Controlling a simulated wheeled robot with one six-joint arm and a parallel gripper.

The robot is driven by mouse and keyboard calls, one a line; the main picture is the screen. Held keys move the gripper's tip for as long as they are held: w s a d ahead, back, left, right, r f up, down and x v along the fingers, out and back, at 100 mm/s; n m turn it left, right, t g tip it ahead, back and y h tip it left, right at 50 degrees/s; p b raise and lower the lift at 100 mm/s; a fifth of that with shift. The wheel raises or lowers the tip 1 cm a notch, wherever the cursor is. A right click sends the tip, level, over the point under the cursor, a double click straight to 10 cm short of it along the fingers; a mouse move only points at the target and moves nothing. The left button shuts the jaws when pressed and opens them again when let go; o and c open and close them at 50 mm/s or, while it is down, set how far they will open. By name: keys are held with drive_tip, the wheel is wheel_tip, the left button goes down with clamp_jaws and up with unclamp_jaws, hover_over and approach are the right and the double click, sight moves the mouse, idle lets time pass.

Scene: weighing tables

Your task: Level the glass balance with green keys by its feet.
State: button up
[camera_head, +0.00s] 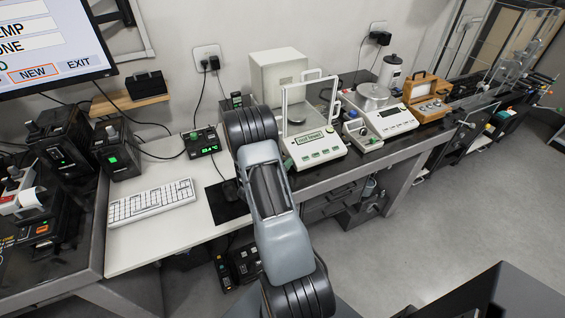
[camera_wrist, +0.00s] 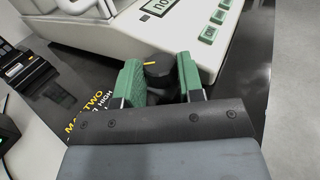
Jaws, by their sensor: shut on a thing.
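The glass balance with green keys (camera_head: 318,148) stands on the dark bench right of my arm in the head view. Its display shows small text that seems to read "not level". In the wrist view the balance's pale front corner (camera_wrist: 140,38) and green keys (camera_wrist: 209,34) fill the top. A black foot knob (camera_wrist: 155,73) with a yellow mark sits under that corner. My gripper (camera_wrist: 161,77) has its green pads on either side of the knob and is shut on it. In the head view my arm hides the gripper and the foot.
A second balance with a round pan (camera_head: 385,112) stands right of the green-keyed one, with a wooden box (camera_head: 427,98) beyond. A keyboard (camera_head: 151,202) lies on the white table at left. A "MAX TWO HIGH" label (camera_wrist: 88,116) shows near the gripper. Floor at right is clear.

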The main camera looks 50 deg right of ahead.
drive_tip(key=shift+r, duration=0.1)
drive_tip(key=o, duration=0.9)
drive_tip(key=shift+w+m+g, duration=0.1)
drive_tip(key=shift+m+g, duration=0.2)
drive_tip(key=shift+g, duration=0.2)
